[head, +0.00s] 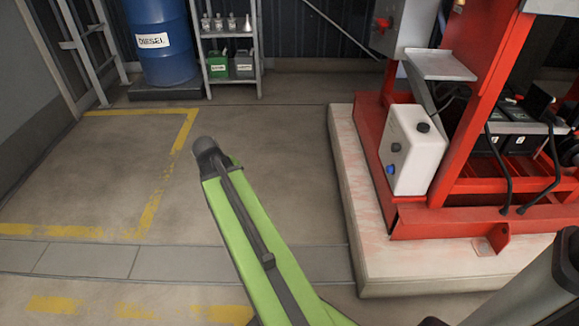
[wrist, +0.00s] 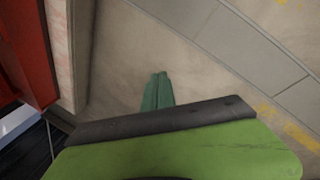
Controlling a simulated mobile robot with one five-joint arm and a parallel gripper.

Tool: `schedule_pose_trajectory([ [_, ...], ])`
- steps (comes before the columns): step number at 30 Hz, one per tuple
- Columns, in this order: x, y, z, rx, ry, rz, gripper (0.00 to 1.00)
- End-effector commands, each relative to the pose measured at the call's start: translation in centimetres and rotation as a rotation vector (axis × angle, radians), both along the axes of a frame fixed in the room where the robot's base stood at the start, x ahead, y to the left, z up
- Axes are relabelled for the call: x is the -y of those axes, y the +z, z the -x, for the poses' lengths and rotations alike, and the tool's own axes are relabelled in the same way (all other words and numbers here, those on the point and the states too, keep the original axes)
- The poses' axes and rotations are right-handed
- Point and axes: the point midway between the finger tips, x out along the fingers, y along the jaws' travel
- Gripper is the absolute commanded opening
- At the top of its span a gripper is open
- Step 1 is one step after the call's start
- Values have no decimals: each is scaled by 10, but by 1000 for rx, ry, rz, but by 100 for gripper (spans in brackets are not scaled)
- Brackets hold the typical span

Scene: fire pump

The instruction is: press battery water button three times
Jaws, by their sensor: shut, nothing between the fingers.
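No part is labelled as the battery water button, and I cannot tell which part it is. A white tank (head: 417,150) with a dark cap on top stands on the red frame, right of centre in the head view. A small blue round part (head: 391,169) and a dark one (head: 396,147) show on its left side. Black batteries (head: 488,145) sit on the frame to its right. My gripper (wrist: 158,90) shows teal fingers, closed together and empty, over bare floor in the wrist view. It is not visible in the head view.
The red frame (head: 440,221) rests on a pale plinth (head: 345,165) with a raised edge. A grey bracket shelf (head: 440,65) juts out above the tank. A blue diesel drum (head: 165,65) and a metal rack (head: 228,38) stand at the back. The left floor is clear.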

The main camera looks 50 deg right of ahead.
Motion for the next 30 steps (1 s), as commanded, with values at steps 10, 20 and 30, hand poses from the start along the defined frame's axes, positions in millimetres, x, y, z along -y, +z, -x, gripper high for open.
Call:
schedule_pose_trajectory([
  [10,-229,31,-22,-20,117,-262,0],
  [20,-298,38,-10,-54,148,-343,0],
  [30,-297,37,-11,-52,147,-343,0],
])
